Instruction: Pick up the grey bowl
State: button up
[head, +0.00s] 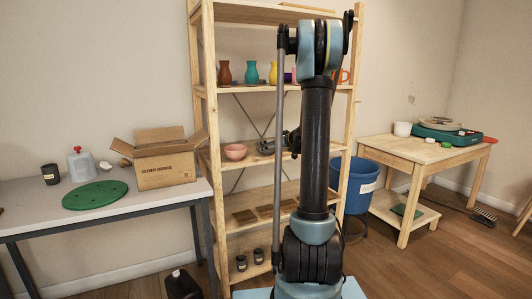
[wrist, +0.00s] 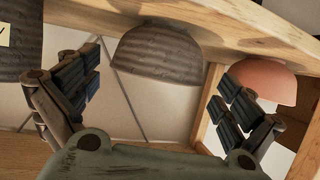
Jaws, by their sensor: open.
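The grey bowl (wrist: 157,52) is ribbed and shows in the upper middle of the wrist view, on a wooden shelf. My gripper (wrist: 158,88) is open and empty, with one finger to the left of the bowl and one to its lower right. The bowl appears ahead of the fingertips, and I see no contact. In the head view my arm stands in front of the shelf unit, with its end at the middle shelf. There the arm hides much, and I cannot clearly tell the grey bowl from the gripper.
A pink bowl (head: 235,151) stands on the same shelf; it also shows right of the grey bowl in the wrist view (wrist: 262,80). A dark grey object (wrist: 20,50) is at the wrist view's left edge. Wooden shelf posts (wrist: 210,105) are close by. Colored vases (head: 251,73) stand above.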

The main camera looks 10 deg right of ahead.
jog(key=shift+x, duration=2.65)
jog(key=c, duration=0.9)
